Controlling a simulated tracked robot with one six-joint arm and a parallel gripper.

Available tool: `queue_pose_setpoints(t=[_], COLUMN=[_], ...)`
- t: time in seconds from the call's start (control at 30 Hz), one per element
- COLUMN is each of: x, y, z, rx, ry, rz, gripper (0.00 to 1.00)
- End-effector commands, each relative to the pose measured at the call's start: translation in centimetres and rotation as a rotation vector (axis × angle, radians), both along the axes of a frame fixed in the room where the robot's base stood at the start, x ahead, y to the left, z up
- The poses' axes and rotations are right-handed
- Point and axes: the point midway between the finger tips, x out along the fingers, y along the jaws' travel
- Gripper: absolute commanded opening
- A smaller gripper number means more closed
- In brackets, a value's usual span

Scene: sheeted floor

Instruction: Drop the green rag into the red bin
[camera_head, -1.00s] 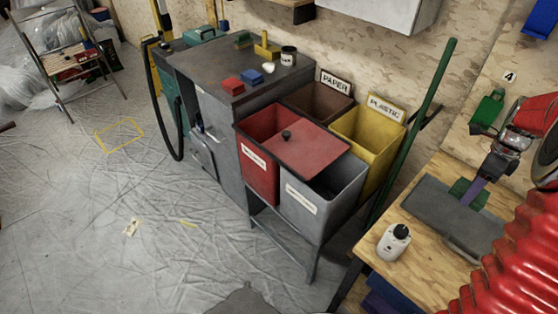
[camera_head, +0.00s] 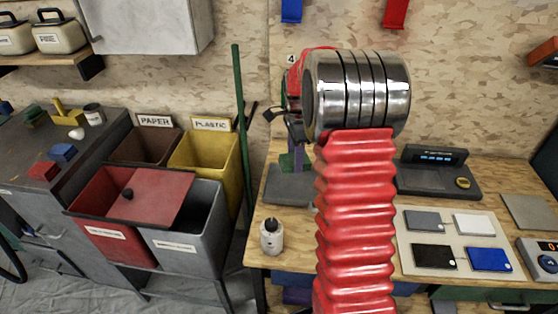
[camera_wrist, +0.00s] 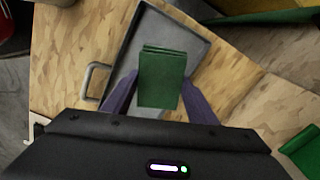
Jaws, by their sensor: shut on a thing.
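The green rag (camera_wrist: 161,82), a folded block, is between the purple fingers of my gripper (camera_wrist: 160,92), which is shut on it. Below it in the wrist view is a dark grey tray (camera_wrist: 203,48) on the wooden bench. In the head view my gripper (camera_head: 298,158) is over the bench's left part, mostly hidden behind my arm. The red bin (camera_head: 120,250) stands at the left in the head view, well apart from my gripper. A red lid (camera_head: 160,200) with a black knob lies over part of its opening and the grey bin beside it.
A grey bin (camera_head: 192,250), a brown paper bin (camera_head: 150,148) and a yellow plastic bin (camera_head: 215,165) adjoin the red bin. A green pole (camera_head: 241,120) stands between bins and bench. A white bottle (camera_head: 271,238) is on the bench's front left.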

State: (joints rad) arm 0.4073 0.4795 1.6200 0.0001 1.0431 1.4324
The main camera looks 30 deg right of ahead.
Motion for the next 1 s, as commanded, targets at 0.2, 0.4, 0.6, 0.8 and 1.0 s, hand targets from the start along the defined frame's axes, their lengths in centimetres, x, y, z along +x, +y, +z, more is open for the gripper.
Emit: queue_pose_setpoints(t=[0.2, 0.4, 0.6, 0.8, 1.0], x=[1.3, 2.1, 2.4, 2.4, 2.2], y=[5.0, 9.4, 13.9, 18.2, 21.8], z=[1.0, 1.8, 2.7, 3.5, 4.1], rx=[-0.001, -0.001, 0.0, -0.001, 0.0], ry=[-0.002, -0.002, -0.001, -0.001, -0.001], rz=[0.382, 0.73, 1.079, 1.426, 1.72], gripper=[0.28, 0.28, 0.28, 0.28, 0.28])
